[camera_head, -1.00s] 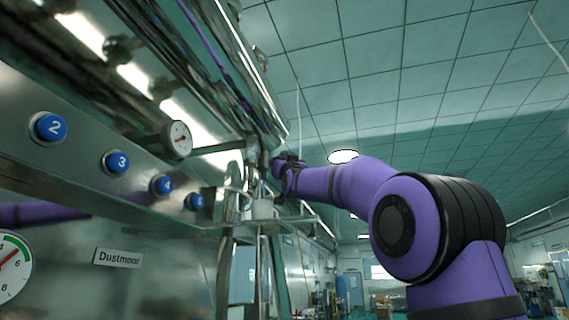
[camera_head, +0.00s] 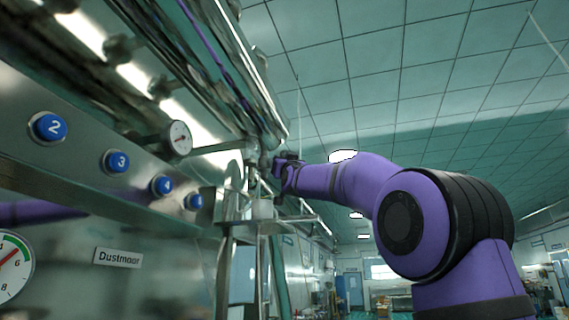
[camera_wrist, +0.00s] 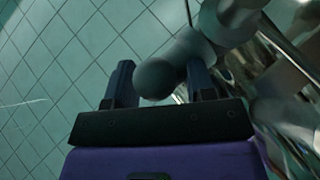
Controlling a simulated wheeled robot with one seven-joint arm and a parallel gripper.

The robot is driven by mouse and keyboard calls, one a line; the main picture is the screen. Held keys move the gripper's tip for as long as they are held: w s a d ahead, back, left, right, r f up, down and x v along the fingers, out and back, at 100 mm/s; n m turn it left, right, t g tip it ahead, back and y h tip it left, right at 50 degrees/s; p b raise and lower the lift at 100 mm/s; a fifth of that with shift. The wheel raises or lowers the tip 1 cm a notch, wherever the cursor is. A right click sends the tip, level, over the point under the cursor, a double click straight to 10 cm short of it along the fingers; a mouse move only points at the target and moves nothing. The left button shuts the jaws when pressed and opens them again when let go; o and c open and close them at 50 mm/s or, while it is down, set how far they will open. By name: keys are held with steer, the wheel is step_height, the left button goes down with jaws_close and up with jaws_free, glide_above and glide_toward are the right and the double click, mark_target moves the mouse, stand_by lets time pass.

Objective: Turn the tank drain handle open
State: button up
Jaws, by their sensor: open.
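A grey rod with a rounded end, seemingly the drain handle (camera_wrist: 158,78), shows in the wrist view. It runs up and right to a thicker grey valve part (camera_wrist: 228,22). In the head view my gripper (camera_head: 279,167) is at the end of the shiny tank (camera_head: 200,60), beside a metal pipe fitting (camera_head: 251,155). The handle is too small and hidden to make out there.
A panel with blue numbered buttons (camera_head: 117,161) and a dial gauge (camera_head: 179,138) stands at left. A small white container (camera_head: 262,210) sits below my gripper. Shiny metal (camera_wrist: 292,75) lies close at right in the wrist view. Right of the machine is open room.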

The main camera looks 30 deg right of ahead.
steer(key=v, duration=0.7)
stand_by(0.6)
